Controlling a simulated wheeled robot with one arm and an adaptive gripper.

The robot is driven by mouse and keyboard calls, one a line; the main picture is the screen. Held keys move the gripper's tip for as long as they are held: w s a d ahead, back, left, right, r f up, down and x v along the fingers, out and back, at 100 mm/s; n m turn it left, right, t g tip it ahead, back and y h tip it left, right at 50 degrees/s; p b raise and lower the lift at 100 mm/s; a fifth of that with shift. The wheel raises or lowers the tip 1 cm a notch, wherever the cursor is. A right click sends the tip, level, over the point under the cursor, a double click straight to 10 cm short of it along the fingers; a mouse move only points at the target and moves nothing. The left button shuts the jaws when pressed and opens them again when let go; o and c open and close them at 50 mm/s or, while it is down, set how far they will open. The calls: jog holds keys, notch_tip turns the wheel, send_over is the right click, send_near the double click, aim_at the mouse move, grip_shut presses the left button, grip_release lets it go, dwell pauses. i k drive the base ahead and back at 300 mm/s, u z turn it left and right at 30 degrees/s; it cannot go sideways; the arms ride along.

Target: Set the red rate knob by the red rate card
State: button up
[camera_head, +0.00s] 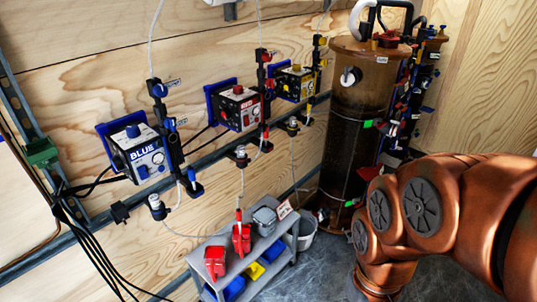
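My copper arm fills the lower right, well apart from the red unit. My gripper is out of view.
The blue unit (141,152) and yellow unit (296,84) flank the red one. Valves and thin tubes hang beside them. A grey cart (262,258) carries red items and a grey container. A tall brown tank (358,92) stands right of the units. Cables hang at left.

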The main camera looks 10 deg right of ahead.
aim_at(237, 89)
jog(key=u, duration=0.65)
jog(key=i, duration=1.15)
jog(key=z, duration=0.4)
